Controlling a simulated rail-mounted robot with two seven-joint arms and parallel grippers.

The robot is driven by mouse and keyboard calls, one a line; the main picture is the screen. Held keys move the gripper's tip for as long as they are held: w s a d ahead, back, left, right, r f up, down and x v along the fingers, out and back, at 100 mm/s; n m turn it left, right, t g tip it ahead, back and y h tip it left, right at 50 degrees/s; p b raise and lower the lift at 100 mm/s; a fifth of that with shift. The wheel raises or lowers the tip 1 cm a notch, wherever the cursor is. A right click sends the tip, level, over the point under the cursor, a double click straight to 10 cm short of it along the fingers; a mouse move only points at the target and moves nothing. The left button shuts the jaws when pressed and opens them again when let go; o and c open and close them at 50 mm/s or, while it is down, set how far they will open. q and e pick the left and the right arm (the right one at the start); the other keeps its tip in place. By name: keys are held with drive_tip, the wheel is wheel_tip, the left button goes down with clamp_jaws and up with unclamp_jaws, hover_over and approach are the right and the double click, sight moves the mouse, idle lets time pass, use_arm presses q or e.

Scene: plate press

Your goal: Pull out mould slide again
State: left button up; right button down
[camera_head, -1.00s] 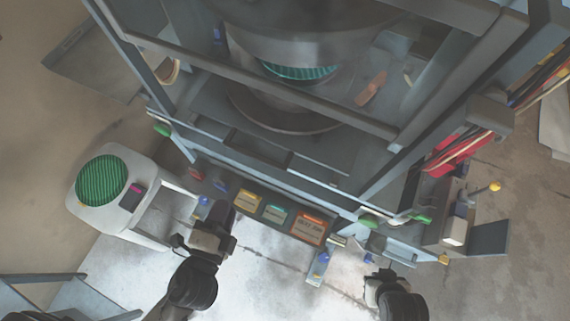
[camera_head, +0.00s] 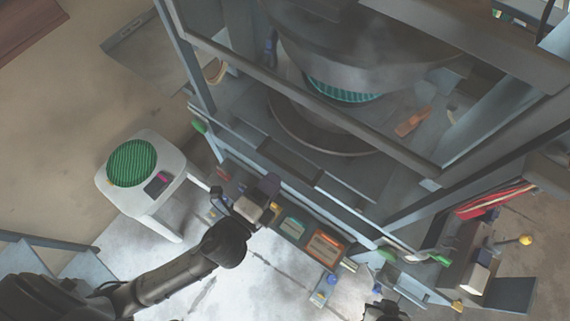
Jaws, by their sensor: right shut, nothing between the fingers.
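The press (camera_head: 300,163) fills the upper right, with a grey front rail and green grips at its left end (camera_head: 199,126) and right end (camera_head: 388,254). A green ribbed disc (camera_head: 343,91) shows inside, under the big round head. I cannot clearly tell which part is the mould slide; it seems pushed into the frame. My right gripper (camera_head: 380,306) is shut and empty at the bottom edge, partly cut off.
A white stool (camera_head: 170,180) with a green ribbed round pad (camera_head: 131,162) stands left of the press. An orange-handled tool (camera_head: 412,122) lies inside the press. A side shelf with a red item (camera_head: 495,201) is at the right.

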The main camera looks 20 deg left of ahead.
sight(285, 166)
use_arm(q)
drive_tip(key=shift+w+d+b, duration=0.15)
drive_tip(key=shift+w+d, duration=0.1)
drive_tip(key=shift+w, duration=1.1)
drive_tip(key=shift+w+d+b, duration=0.15)
drive_tip(key=shift+w+d, duration=0.1)
drive_tip(key=shift+w, duration=1.05)
clamp_jaws()
